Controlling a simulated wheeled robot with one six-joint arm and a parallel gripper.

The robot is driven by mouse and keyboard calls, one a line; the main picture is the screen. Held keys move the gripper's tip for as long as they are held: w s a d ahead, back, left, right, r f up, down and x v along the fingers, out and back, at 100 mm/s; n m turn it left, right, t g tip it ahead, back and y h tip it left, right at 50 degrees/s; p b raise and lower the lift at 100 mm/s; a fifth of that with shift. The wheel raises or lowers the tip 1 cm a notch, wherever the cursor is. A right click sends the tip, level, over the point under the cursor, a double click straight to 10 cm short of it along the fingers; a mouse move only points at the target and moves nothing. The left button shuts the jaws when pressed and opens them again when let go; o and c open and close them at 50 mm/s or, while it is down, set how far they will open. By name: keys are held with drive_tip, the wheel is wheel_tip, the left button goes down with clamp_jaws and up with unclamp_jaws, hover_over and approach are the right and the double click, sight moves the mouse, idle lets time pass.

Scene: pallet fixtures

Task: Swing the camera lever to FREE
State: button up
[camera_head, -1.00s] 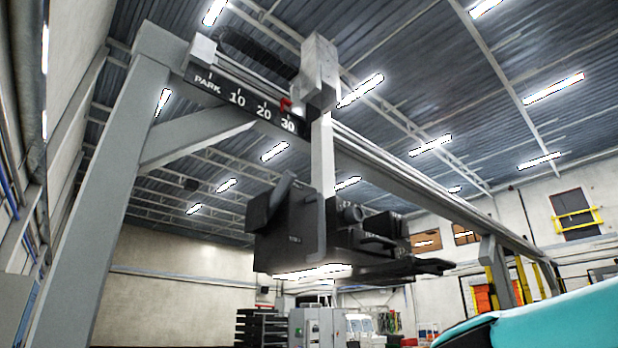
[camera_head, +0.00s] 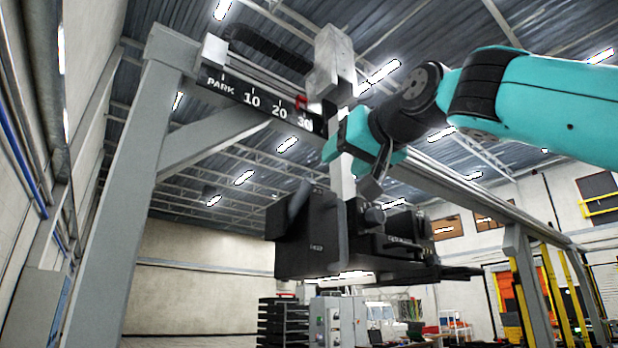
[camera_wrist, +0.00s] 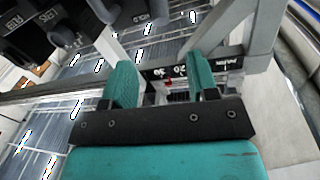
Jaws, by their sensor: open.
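A dark camera unit (camera_head: 315,245) hangs from a pale vertical post (camera_head: 347,178) under an overhead rail. It carries small pale labels, too small to read, and a round knob or barrel (camera_head: 375,214) near the post. In the wrist view, part of dark labelled equipment (camera_wrist: 35,30) shows upside down at the top left. I cannot tell which part is the lever, nor read FREE. My gripper (camera_wrist: 162,72) is open, with two teal fingers apart and nothing held between them. In the head view my arm hides part of the post and the unit's upper right.
A scale plate (camera_head: 252,100) marked PARK, 10, 20, 30 runs along the beam, with a red pointer (camera_head: 301,103) close to 30. A grey gantry leg (camera_head: 140,200) stands at the left. Black shelving (camera_head: 283,322) stands low behind.

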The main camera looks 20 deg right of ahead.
sight(311, 181)
drive_tip(key=w+p, duration=0.1)
drive_tip(key=w, duration=0.2)
drive_tip(key=w+a+p, duration=0.1)
drive_tip(key=w+p, duration=0.1)
drive_tip(key=w, duration=0.2)
drive_tip(key=w+a+p, duration=0.1)
drive_tip(key=w, duration=0.2)
drive_tip(key=shift+w+r, duration=0.15)
drive_tip(key=shift+w, duration=0.15)
drive_tip(key=shift+w+a+p, duration=0.2)
drive_tip(key=shift+w+p, duration=0.3)
drive_tip(key=shift+w, duration=0.25)
drive_tip(key=shift+c, duration=0.3)
drive_tip(key=shift+f, duration=0.2)
clamp_jaws()
